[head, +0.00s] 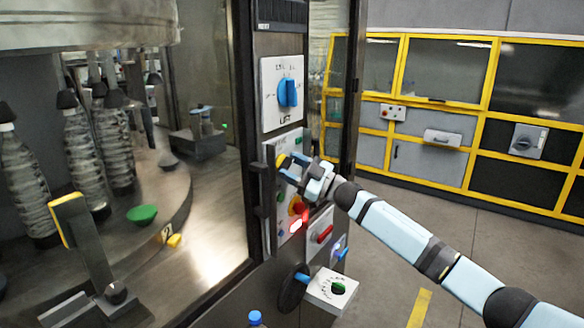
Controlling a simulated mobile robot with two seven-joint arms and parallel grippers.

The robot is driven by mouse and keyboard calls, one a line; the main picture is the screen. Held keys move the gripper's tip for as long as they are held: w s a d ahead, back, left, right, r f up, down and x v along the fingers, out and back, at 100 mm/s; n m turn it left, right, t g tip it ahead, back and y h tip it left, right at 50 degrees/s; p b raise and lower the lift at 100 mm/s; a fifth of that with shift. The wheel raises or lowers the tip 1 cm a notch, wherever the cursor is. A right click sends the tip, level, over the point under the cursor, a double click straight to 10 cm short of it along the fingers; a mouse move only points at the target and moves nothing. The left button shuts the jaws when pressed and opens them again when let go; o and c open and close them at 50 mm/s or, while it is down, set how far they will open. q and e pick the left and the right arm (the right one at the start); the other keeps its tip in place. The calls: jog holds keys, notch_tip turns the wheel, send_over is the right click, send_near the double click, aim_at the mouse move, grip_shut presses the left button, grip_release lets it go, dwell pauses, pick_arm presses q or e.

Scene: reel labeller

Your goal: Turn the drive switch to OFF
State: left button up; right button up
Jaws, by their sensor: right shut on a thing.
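My right gripper (291,168) reaches in from the right and is shut at the upper part of the middle control panel (269,216). A small yellow knob (282,160) shows at its fingertips, and the gripper is shut on it. The fingers cover most of this knob, so its pointer and label cannot be read, and I cannot tell whether it is the drive switch. Above it, a white panel (268,111) carries a large blue knob (288,92) that stands about upright. My left gripper is not in view.
Below the gripper are a red lit button (296,225), a red-handled switch (324,234) and a white box with a green knob (338,288). Open floor lies at right before a yellow-framed cabinet (402,38).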

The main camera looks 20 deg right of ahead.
jog(key=n+g, duration=0.1)
jog(key=n, duration=0.2)
jog(key=n+g, duration=0.2)
jog(key=n, duration=0.2)
jog(key=shift+w+d+r+p, duration=0.1)
jog(key=shift+d+r+p, duration=0.1)
jog(key=shift+p, duration=0.2)
jog(key=n+g, duration=0.1)
jog(key=n, duration=0.2)
jog(key=n+p, duration=0.1)
jog(key=n, duration=0.2)
jog(key=shift+r+g+h, duration=0.1)
jog(key=shift+g+h, duration=0.3)
jog(key=shift+n, duration=0.3)
jog(key=o, duration=0.9)
jog(key=shift+o, duration=0.2)
